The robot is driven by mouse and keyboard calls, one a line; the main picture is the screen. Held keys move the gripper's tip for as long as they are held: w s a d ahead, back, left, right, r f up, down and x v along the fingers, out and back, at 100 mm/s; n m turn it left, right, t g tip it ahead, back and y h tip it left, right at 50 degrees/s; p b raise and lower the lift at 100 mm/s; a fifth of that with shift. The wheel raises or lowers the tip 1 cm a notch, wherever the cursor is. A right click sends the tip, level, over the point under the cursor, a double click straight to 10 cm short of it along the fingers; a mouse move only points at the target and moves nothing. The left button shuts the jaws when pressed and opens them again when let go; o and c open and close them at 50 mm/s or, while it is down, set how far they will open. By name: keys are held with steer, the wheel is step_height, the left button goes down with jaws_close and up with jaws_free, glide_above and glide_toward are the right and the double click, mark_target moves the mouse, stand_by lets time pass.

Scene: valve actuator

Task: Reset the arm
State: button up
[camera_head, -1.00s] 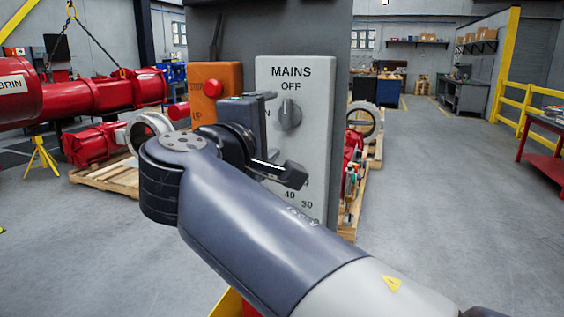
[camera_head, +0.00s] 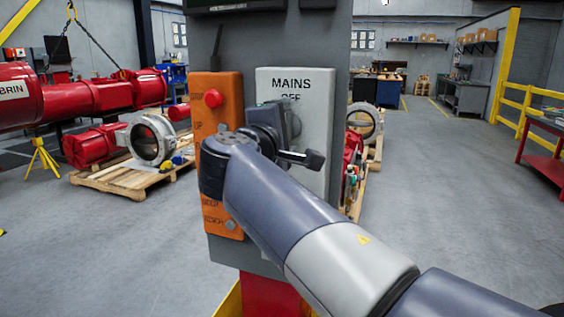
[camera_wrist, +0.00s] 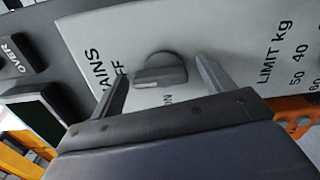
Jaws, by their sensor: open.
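My gripper (camera_wrist: 160,85) is open, its two fingers apart in the wrist view with the grey mains knob (camera_wrist: 160,70) showing between and beyond them. I see no contact between the fingers and the knob. In the head view my gripper (camera_head: 290,138) is in front of the light grey MAINS panel (camera_head: 318,90) and hides much of it, including part of the word OFF. The wrist view shows the panel (camera_wrist: 215,40) tilted, with its "LIMIT kg" marks at the right. My arm reaches in from the lower right.
An orange control box (camera_head: 221,83) with a red button (camera_head: 213,98) is left of the panel, partly behind my arm. A pallet (camera_head: 128,178) with a ring-shaped valve body (camera_head: 152,140) stands at the left. A yellow railing (camera_head: 540,98) is at the right. The floor (camera_head: 450,220) between is clear.

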steer(key=n+p, duration=0.5)
steer(key=p, duration=0.2)
steer(key=n+p, duration=0.5)
steer(key=p, duration=0.2)
steer(key=a+n+p, duration=0.1)
steer(key=n+p, duration=0.5)
steer(key=p, duration=0.1)
steer(key=shift+s, duration=0.4)
steer(key=shift+f, duration=0.1)
stand_by(0.3)
